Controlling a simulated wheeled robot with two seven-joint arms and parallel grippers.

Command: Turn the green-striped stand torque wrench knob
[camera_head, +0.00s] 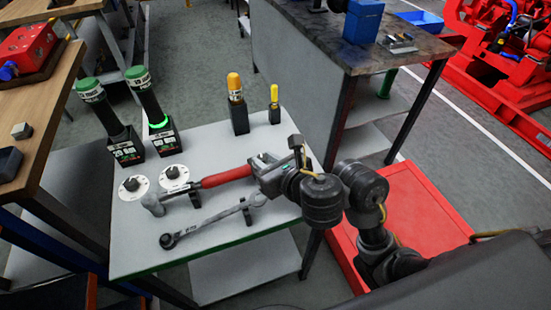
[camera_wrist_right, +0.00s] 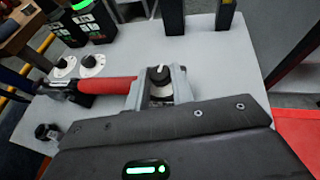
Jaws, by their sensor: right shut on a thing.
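The torque wrench has a red handle (camera_head: 226,177) and lies across the grey stand table, its grey head at the left end. The handle also shows in the wrist view (camera_wrist_right: 106,84). My right gripper (camera_head: 262,166) is at the handle's right end. In the wrist view its jaws (camera_wrist_right: 160,88) are shut on a dark round knob (camera_wrist_right: 158,74) with a white mark, in line with the handle. The fingers hide part of the knob. My left gripper is not in view.
A dark combination wrench (camera_head: 208,224) lies in front on the grey table (camera_head: 135,238). Two white dials (camera_head: 133,187) sit left. Green-capped tools (camera_head: 93,92) stand in black holders behind, with orange- and yellow-capped ones (camera_head: 235,86). A red surface (camera_head: 408,200) is at right.

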